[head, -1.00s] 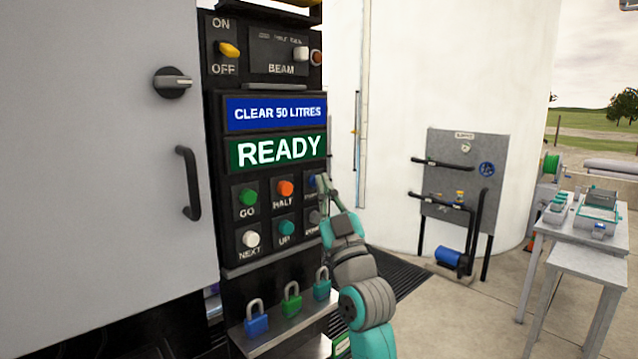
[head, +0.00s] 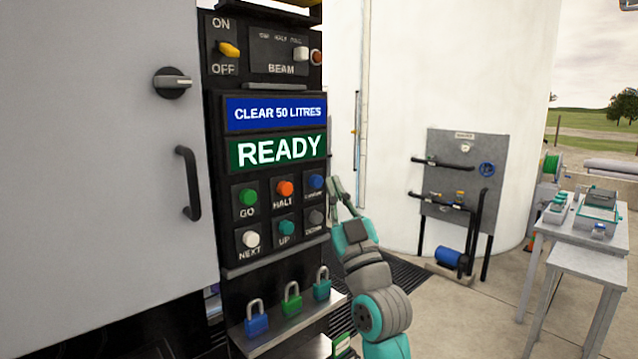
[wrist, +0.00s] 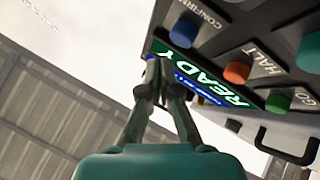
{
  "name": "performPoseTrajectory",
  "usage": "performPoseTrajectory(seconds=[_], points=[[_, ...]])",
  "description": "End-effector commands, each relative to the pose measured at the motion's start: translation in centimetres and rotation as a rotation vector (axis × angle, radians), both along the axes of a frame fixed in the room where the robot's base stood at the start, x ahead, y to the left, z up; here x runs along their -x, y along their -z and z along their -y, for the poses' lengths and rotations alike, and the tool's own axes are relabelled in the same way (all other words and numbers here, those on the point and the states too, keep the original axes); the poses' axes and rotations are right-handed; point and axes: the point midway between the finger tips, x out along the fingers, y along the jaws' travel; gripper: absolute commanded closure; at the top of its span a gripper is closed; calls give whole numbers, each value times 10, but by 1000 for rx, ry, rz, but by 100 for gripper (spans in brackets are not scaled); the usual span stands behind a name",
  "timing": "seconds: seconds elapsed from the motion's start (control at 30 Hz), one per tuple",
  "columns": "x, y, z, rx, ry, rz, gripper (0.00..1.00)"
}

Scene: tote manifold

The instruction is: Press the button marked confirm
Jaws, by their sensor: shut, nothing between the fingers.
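The blue confirm button (head: 316,182) is at the top right of the button panel, right of the orange halt button (head: 285,188). In the wrist view the blue button (wrist: 184,33) sits beside the label CONFIRM, near the top. My gripper (head: 334,182) is shut and empty, just right of the panel edge, with its fingertips pointing up at about the button's height. In the wrist view my gripper's fingertips (wrist: 155,72) are together, below the blue button in the picture and apart from it.
The green go button (head: 248,197), white next button (head: 250,239), teal up button (head: 287,227) and grey down button (head: 316,217) share the panel. Above is a screen (head: 278,150) reading READY. Several padlocks stand on a shelf (head: 285,325) below.

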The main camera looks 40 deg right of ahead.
Motion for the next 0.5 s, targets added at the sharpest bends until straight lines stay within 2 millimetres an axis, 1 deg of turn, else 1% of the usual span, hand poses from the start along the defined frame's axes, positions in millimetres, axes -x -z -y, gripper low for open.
performPoseTrajectory(seconds=[0.3, 0.5], points=[[28, 0, 1, 0, 2, -1, 100], [39, 1, 2, 0, 1, -2, 100]])
